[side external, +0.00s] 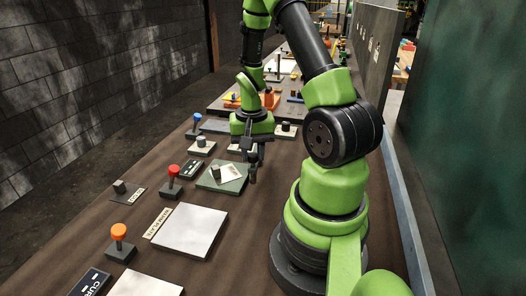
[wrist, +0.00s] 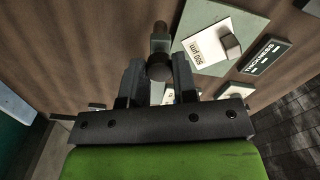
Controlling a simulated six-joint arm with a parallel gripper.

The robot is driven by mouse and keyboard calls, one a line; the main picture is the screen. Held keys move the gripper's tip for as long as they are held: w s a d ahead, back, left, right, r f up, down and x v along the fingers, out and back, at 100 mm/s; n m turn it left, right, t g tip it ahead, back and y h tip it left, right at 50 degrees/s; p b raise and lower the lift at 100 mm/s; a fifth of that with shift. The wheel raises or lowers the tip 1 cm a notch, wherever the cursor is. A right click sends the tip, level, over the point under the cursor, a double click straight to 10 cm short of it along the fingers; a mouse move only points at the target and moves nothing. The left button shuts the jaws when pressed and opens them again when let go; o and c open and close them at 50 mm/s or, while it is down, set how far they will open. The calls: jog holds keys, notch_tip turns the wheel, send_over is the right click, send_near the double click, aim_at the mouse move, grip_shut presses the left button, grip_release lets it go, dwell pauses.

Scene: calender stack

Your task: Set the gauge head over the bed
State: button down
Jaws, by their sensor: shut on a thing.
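My gripper (side external: 252,160) is shut on a dark, knob-like cylinder (side external: 253,174), which I take to be the gauge head. In the wrist view the dark cylinder (wrist: 160,66) sits between my two fingers (wrist: 157,80), with a narrower part pointing away. Its lower end is hard to make out, so I cannot tell whether it touches the table. A grey-green plate (side external: 209,183) lies just left of it, bearing a white card and a grey block. The plate also shows in the wrist view (wrist: 258,14). I cannot tell whether this plate is the bed.
A red-knobbed post (side external: 173,171), an orange-knobbed post (side external: 119,232) and a blue-knobbed post (side external: 196,118) stand along the left side. A pale square plate (side external: 190,232) lies in front. A dark sign (wrist: 265,52) lies beside the grey-green plate.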

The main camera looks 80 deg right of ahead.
jog(key=w+m, duration=0.3)
jog(key=m, duration=0.1)
jog(key=shift+w+d+m, duration=0.1)
jog(key=shift+w+m, duration=0.2)
jog(key=shift+w, duration=0.1)
jog(key=shift+w+d+m, duration=0.35)
jog(key=shift+w+m, duration=0.5)
jog(key=shift+m, duration=0.25)
jog(key=shift+w+d+m, duration=0.45)
jog(key=shift+w+m, duration=0.25)
jog(key=shift+m, duration=0.4)
jog(key=shift+w, duration=0.1)
jog(key=c, duration=0.9)
grip_release()
notch_tip(320, 180, up, 10)
